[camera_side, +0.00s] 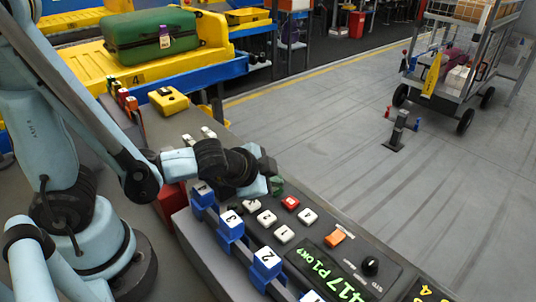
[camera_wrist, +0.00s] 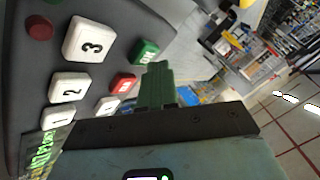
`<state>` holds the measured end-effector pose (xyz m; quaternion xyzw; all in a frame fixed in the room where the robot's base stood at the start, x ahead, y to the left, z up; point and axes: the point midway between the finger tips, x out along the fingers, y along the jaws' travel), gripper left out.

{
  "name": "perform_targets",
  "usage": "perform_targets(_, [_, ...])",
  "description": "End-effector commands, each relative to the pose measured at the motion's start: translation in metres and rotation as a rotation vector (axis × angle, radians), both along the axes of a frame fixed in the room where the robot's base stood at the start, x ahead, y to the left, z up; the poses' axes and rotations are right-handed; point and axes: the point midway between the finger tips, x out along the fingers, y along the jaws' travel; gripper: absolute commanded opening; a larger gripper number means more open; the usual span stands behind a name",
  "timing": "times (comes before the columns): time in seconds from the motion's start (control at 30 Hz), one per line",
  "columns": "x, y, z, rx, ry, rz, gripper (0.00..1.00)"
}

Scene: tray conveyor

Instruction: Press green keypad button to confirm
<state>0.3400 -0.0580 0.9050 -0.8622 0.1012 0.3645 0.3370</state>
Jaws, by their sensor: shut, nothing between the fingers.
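The green button (camera_wrist: 146,51) sits on the dark keypad panel, past the red button (camera_wrist: 123,84) in its row. My gripper (camera_wrist: 158,70) is shut and empty, its green fingers reaching over the panel edge close to the green button and partly in front of it. In the side view, my gripper (camera_side: 274,182) is low at the far end of the keypad, where a small green patch shows beside it; button and fingertips are hard to tell apart there. I cannot tell whether the fingertips touch the button.
White buttons, including one marked 3 (camera_wrist: 90,38) and one marked 2 (camera_wrist: 68,87), lie beside the green one. Blue numbered blocks (camera_side: 231,225) line the panel's near side. An orange button (camera_side: 334,238) and black knob (camera_side: 370,266) lie nearer the camera. A green suitcase (camera_side: 150,37) rests on the yellow conveyor.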

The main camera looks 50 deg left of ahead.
Motion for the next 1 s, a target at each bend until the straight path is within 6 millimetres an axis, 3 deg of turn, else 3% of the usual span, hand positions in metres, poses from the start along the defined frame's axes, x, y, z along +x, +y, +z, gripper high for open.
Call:
perform_targets(0.73, [0.000,0.000,0.010,0.000,0.000,0.000,0.00])
perform_targets(1.0, [0.000,0.000,0.031,0.000,0.000,0.000,0.00])
